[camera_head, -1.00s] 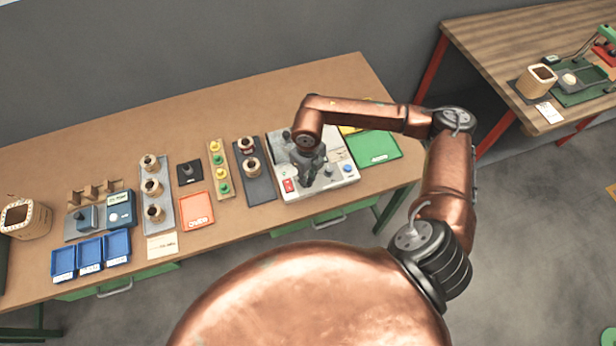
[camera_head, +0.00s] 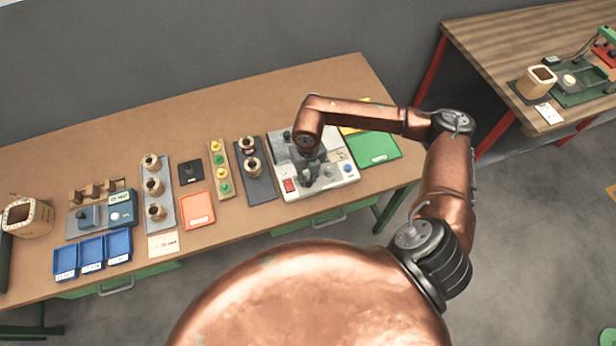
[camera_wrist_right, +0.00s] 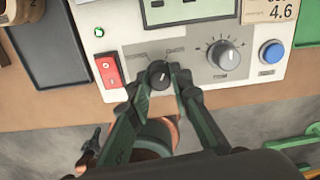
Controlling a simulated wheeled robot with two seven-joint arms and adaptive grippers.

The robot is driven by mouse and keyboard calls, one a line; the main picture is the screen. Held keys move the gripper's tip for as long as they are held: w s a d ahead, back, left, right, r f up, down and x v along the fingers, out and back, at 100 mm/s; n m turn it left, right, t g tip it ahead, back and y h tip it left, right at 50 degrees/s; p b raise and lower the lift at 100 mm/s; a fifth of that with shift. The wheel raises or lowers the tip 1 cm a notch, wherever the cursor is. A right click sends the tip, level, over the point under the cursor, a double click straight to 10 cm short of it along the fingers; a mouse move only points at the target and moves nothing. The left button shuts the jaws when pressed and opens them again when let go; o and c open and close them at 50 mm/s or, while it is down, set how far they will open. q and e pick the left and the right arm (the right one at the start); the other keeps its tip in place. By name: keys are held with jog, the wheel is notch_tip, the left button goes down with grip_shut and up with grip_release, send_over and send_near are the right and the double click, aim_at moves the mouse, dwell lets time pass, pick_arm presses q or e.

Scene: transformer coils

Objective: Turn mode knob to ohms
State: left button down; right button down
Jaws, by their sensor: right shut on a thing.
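The white instrument panel (camera_head: 340,180) stands on the bench under my right arm. In the right wrist view its small black knob (camera_wrist_right: 158,75) sits between a red rocker switch (camera_wrist_right: 108,71) and a larger grey knob with a dial of marks (camera_wrist_right: 222,54). My right gripper (camera_wrist_right: 168,84) is shut on the small black knob, one finger on each side. A white line on the knob's face points up and slightly right. Labels above the knob are too small to read. In the head view my right gripper (camera_head: 311,172) hides this knob. My left gripper is not in view.
A blue button (camera_wrist_right: 271,52) is right of the grey knob, and a grey display (camera_wrist_right: 189,10) is above. Left of the panel are a dark tray (camera_head: 254,172) with coils, and an orange tray (camera_head: 197,209). A green mat (camera_head: 375,149) lies to its right.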

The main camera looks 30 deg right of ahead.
aim_at(308, 179)
jog(key=c, duration=1.7)
grip_release()
jog(key=shift+c, duration=0.2)
jog(key=shift+r, duration=0.1)
notch_tip(308, 179, up, 12)
